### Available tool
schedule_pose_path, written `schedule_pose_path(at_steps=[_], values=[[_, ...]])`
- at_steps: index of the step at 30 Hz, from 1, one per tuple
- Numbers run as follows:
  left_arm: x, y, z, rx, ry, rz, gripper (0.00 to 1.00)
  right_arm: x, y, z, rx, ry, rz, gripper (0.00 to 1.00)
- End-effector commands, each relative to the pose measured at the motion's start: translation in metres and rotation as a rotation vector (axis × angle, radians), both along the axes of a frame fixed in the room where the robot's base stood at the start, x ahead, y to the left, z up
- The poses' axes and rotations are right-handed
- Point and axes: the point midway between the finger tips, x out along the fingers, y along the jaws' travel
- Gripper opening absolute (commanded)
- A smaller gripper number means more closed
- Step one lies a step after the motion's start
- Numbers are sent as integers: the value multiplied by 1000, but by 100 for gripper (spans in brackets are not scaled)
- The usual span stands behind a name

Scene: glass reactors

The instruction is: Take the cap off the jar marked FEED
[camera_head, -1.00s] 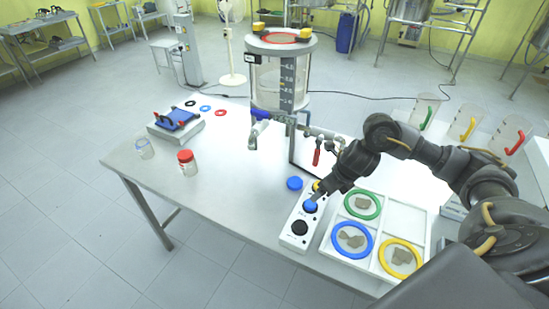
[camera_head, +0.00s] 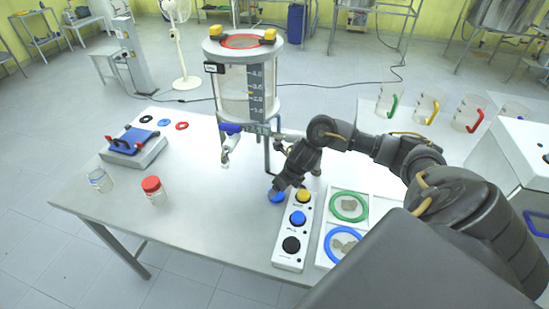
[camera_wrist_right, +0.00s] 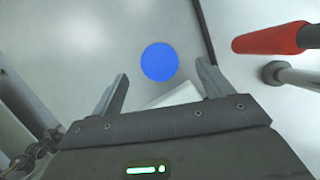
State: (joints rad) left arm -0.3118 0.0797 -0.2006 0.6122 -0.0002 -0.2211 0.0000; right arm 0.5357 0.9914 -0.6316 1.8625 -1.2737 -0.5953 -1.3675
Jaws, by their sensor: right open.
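Two small clear jars stand on the left of the table in the head view. One has a red cap (camera_head: 151,184) on its jar (camera_head: 157,197); the other jar (camera_head: 100,180) looks open-topped. I cannot read FEED on either. A round blue disc (camera_head: 276,197), perhaps a loose cap, lies on the table, partly hidden by my right gripper (camera_head: 281,187). In the right wrist view my gripper (camera_wrist_right: 163,72) is open, with the blue disc (camera_wrist_right: 160,62) below and between its fingertips, nothing held. My left gripper is not in view.
A button box (camera_head: 293,238) is right beside the right gripper. A glass reactor (camera_head: 246,90) stands behind; a red handle (camera_wrist_right: 270,38) is close by. A tray (camera_head: 320,257) with coloured rings is at right.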

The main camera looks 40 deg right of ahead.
Motion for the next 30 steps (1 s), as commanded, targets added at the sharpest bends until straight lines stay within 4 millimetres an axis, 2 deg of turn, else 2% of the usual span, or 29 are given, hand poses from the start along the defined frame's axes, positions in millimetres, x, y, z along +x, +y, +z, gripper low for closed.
schedule_pose_path(at_steps=[3,6,11,15,24,30], values=[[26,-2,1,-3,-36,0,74,0,-1,-2,-2,1,-2,79],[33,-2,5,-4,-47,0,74,1,0,-6,-1,4,-1,79],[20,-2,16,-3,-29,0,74,8,4,-28,1,6,-3,79],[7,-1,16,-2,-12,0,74,15,5,-45,0,3,-1,79],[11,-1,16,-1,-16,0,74,17,5,-50,-2,0,0,79],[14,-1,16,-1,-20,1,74,17,5,-50,-1,1,1,54]])
